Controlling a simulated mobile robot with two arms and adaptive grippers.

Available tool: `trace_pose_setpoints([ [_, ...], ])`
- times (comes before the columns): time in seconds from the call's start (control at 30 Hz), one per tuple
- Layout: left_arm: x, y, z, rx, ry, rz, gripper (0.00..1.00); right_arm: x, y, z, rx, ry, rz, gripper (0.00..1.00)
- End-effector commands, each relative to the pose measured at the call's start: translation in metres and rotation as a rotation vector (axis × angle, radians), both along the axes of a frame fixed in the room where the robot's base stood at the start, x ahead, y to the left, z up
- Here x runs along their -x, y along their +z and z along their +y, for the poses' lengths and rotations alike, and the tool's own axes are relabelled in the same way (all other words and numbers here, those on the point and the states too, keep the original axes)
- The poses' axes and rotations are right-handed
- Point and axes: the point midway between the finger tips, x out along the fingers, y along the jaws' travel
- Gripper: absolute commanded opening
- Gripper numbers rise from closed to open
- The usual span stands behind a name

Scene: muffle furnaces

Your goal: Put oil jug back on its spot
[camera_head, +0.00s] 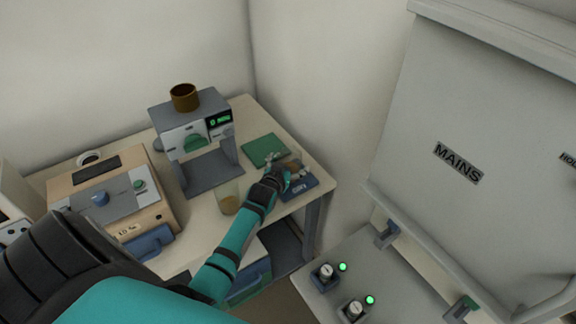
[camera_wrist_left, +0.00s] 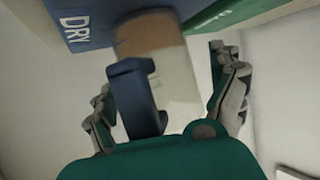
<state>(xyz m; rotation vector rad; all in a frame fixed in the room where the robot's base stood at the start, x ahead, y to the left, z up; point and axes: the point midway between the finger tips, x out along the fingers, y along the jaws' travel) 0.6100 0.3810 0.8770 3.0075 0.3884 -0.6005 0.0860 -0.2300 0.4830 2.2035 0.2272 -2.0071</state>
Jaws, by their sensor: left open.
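A jug (camera_wrist_left: 168,70) with a tan band, a paler body and a blue handle (camera_wrist_left: 137,95) shows in the left wrist view. It stands at the blue pad (camera_wrist_left: 85,22) marked DRY; I cannot tell for sure that it is the oil jug. In the head view the jug (camera_head: 291,163) is mostly hidden by my left gripper (camera_head: 285,174). My left gripper (camera_wrist_left: 168,95) is open, with its fingers on either side of the handle. Whether they touch it is unclear. The green pad (camera_head: 264,149) lies beside the blue pad (camera_head: 300,187). My right gripper is out of view.
A grey machine (camera_head: 188,140) carries a brown pot (camera_head: 184,97). A tan furnace (camera_head: 112,195) stands at left. A MAINS panel (camera_head: 480,150) rises at right.

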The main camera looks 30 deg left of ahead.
Motion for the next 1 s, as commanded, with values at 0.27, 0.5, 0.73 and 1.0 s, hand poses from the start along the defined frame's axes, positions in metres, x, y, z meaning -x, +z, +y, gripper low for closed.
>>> trace_pose_setpoints([
  [0.27,0.010,0.007,-0.003,0.000,0.000,0.000,0.93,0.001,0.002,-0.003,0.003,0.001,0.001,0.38],
  [0.5,0.053,0.024,-0.014,0.000,0.000,0.000,0.93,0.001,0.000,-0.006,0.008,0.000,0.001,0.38],
  [0.73,0.091,0.041,-0.024,0.000,0.000,0.000,0.93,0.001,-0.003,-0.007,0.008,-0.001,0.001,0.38],
  [1.0,0.107,0.049,-0.028,0.001,0.000,0.000,0.93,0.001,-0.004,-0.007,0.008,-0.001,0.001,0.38],
])
